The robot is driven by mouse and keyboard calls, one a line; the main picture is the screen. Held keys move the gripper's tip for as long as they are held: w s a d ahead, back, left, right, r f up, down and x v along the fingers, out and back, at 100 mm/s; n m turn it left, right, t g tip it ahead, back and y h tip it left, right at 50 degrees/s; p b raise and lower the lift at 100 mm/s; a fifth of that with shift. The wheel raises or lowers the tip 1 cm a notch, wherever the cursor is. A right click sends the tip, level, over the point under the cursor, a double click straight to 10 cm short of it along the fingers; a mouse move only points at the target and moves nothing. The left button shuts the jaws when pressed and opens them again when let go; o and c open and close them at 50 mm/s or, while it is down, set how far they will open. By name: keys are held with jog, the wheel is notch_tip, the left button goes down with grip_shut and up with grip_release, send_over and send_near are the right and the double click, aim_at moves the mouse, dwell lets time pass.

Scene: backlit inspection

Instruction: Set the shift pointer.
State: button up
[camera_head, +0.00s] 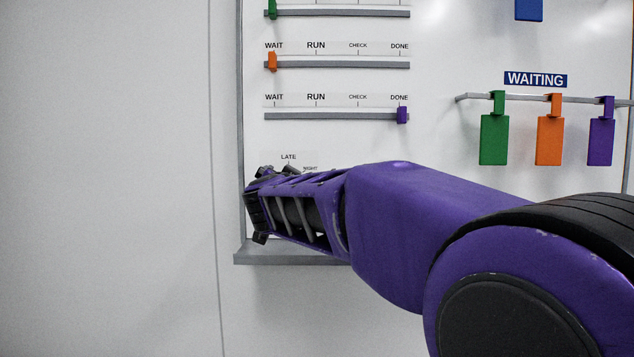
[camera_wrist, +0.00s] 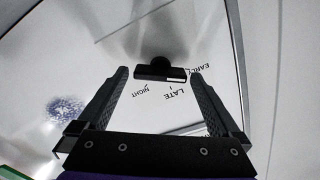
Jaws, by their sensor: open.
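The shift pointer (camera_wrist: 160,71) is a dark bar with a round hub on the white board. In the wrist view it lies nearly level, between and slightly beyond my fingertips. The words EARLY, LATE and NIGHT (camera_wrist: 138,91) are printed around it, and its right end is close to EARLY. Which end points, I cannot tell. My gripper (camera_wrist: 158,78) is open and empty, one finger on each side of the pointer; contact is not visible. In the head view my gripper (camera_head: 259,207) is at the board's lower left and mostly hides the dial below the LATE label (camera_head: 288,157).
Slider rails (camera_head: 335,116) with green, orange and purple markers are above my gripper. Green, orange and purple tags (camera_head: 549,140) hang from a protruding rail (camera_head: 525,97) under WAITING at right. A grey ledge (camera_head: 290,254) runs below. The wall at left is bare.

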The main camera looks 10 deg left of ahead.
jog(key=c, duration=1.2)
jog(key=m+b, duration=0.2)
jog(key=m, duration=0.6)
jog(key=m+b, duration=0.2)
jog(key=m, duration=0.6)
jog(key=m+b, duration=0.2)
jog(key=m, duration=0.6)
jog(key=shift+f, duration=0.3)
